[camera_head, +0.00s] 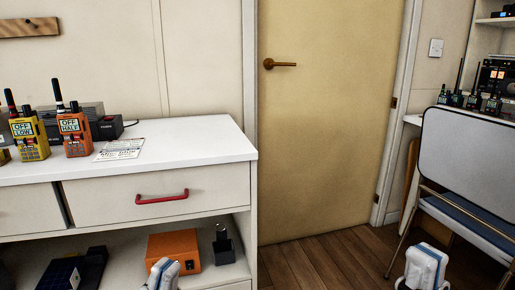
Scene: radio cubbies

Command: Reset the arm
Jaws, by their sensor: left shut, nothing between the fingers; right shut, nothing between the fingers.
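My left gripper (164,270) shows at the bottom edge as a small white and blue shape in front of the lower shelf. It is shut and empty. The rest of both arms is below the frame.
A white cabinet (205,145) at left carries a yellow radio (30,138), an orange radio (75,136) and a paper card (121,149). An orange box (175,246) sits on its lower shelf. The floor (325,262) before the door (325,130) is clear.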

